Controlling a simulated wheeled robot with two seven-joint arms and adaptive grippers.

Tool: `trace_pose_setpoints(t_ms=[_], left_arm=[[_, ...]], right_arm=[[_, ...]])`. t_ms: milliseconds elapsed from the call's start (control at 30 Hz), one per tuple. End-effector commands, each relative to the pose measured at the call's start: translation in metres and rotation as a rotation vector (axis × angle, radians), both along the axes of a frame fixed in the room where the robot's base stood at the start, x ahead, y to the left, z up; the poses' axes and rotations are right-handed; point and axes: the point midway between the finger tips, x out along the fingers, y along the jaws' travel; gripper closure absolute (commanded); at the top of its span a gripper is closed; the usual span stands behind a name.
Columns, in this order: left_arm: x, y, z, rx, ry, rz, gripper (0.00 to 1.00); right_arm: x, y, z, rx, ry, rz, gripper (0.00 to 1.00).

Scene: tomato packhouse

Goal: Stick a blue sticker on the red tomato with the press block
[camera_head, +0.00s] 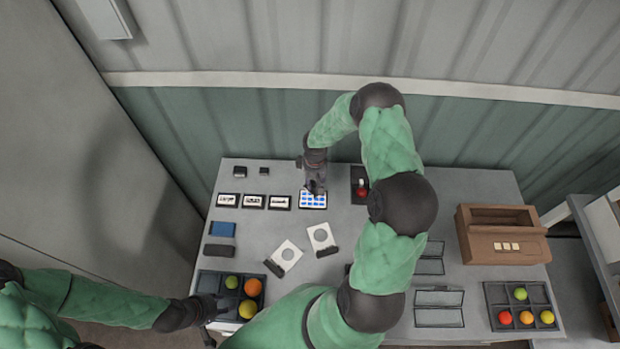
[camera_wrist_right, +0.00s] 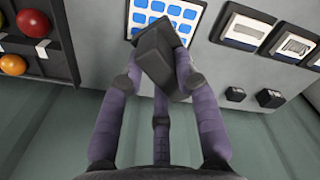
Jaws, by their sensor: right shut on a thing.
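My right gripper (camera_head: 316,188) is over the sheet of blue stickers (camera_head: 313,203). In the right wrist view its fingers (camera_wrist_right: 160,75) are shut on a dark block (camera_wrist_right: 158,50), which looks like the press block. The block is tilted and covers part of the blue sticker sheet (camera_wrist_right: 178,10); whether it touches the sheet I cannot tell. A red tomato (camera_head: 361,192) lies in a dark tray right of the sheet, partly hidden by my right arm; it also shows in the right wrist view (camera_wrist_right: 33,22). My left gripper (camera_head: 212,307) is at the lower-left tray, its fingers unclear.
Three other label sheets (camera_head: 253,201) lie left of the blue one, with two small black blocks (camera_head: 240,172) behind. A lower-left tray (camera_head: 208,281) and a right tray (camera_head: 488,296) hold coloured fruit. A brown box (camera_head: 480,245) stands at right. White ring plates (camera_head: 322,237) lie mid-table.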

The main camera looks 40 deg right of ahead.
Motion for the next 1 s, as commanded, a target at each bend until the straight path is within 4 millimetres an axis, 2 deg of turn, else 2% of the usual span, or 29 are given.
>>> trace_pose_setpoints(t_ms=[267, 733, 1000], left_arm=[[0.0, 0.0, -0.006, 0.0, 0.001, 0.001, 0.6], [0.0, 0.0, -0.027, 0.0, 0.0, 0.0, 0.6], [0.0, 0.0, -0.029, 0.0, 0.0, 0.0, 0.6]], right_arm=[[0.0, -0.001, -0.012, 0.0, 0.0, -0.003, 0.92], [0.0, -0.001, -0.055, 0.0, 0.0, -0.003, 0.92], [0.0, -0.001, -0.061, -0.001, -0.001, -0.003, 0.92]])
